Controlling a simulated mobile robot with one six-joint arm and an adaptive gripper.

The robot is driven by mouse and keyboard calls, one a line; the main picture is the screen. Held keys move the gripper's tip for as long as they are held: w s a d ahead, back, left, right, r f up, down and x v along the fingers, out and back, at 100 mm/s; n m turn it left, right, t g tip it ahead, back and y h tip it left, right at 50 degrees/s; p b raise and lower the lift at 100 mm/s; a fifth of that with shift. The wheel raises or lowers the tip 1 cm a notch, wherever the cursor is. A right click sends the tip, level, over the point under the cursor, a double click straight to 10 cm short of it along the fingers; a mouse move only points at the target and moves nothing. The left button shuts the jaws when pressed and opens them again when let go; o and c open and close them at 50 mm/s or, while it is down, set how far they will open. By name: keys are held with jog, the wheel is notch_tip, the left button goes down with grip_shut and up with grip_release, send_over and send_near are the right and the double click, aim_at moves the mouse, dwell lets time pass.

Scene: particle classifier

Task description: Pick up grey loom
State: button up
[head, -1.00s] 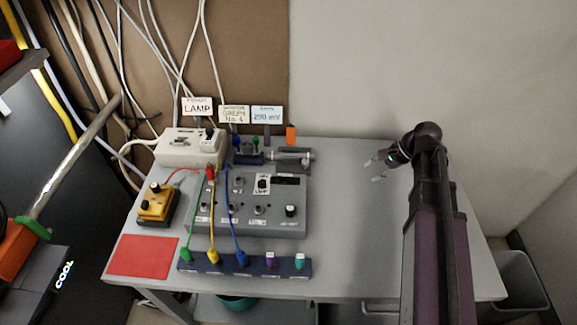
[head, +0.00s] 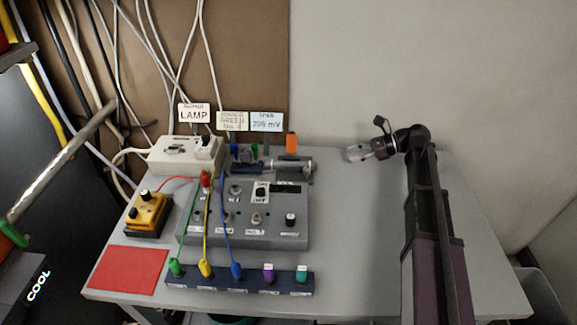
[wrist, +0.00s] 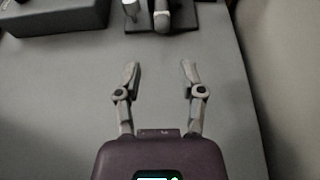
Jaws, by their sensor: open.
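A grey cylindrical piece (head: 285,167) lies on a dark base at the back of the table; I cannot tell for sure that it is the grey loom. In the wrist view a grey rounded end (wrist: 162,20) on a dark base shows at the top edge, partly cut off. My gripper (head: 353,154) is to the right of this piece, above the table, pointing left towards it. In the wrist view my gripper (wrist: 159,75) is open and empty, its fingertips apart from the piece with bare table between.
A grey control box (head: 250,230) stands mid-table, with a blue socket strip (head: 215,284) in front. A yellow box (head: 150,208), a red mat (head: 128,270) and a beige unit (head: 176,154) are at left. Wires cross the box. The table's right side (head: 365,230) is clear.

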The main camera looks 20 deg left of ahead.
jog(key=b, duration=0.3)
send_near(313, 163)
jog(key=x, duration=0.4)
jog(key=shift+s+d+f, duration=0.15)
jog(key=shift+f, duration=0.1)
jog(key=shift+s+a+f, duration=0.15)
jog(key=shift+a, duration=0.5)
jog(key=shift+b+x, duration=1)
jog(key=shift+x, duration=1.6)
grip_shut()
